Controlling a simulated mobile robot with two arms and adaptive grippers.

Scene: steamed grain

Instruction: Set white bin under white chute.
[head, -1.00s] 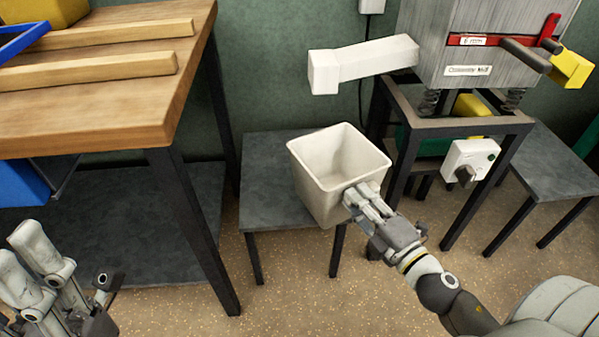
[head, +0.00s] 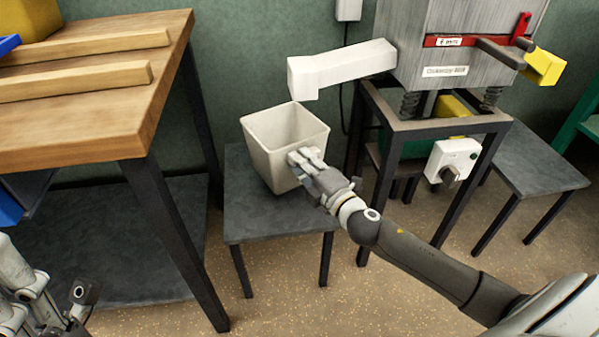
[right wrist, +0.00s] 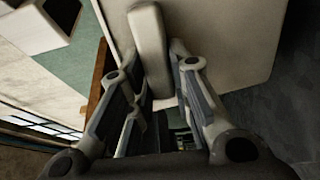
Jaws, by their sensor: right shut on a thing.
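The white bin (head: 268,145) is upright, slightly tilted, with its open top up, over the small grey stand (head: 245,222). I cannot tell whether its base touches the stand. My right gripper (head: 303,160) is shut on the bin's near right side; in the right wrist view a pale bar (right wrist: 149,50) on the bin wall (right wrist: 225,45) lies between its fingers. The white chute (head: 345,64) sticks out left from the grey machine, above and right of the bin, its mouth (head: 303,80) near the far rim. My left gripper (head: 45,305) is partly cut off at lower left; its jaw state is unclear.
A wooden-topped table (head: 95,110) with two wooden bars stands left, close to the stand. The machine's dark frame (head: 375,190) stands right of the bin, with a white switch box (head: 452,160). Another grey stand (head: 535,160) is further right.

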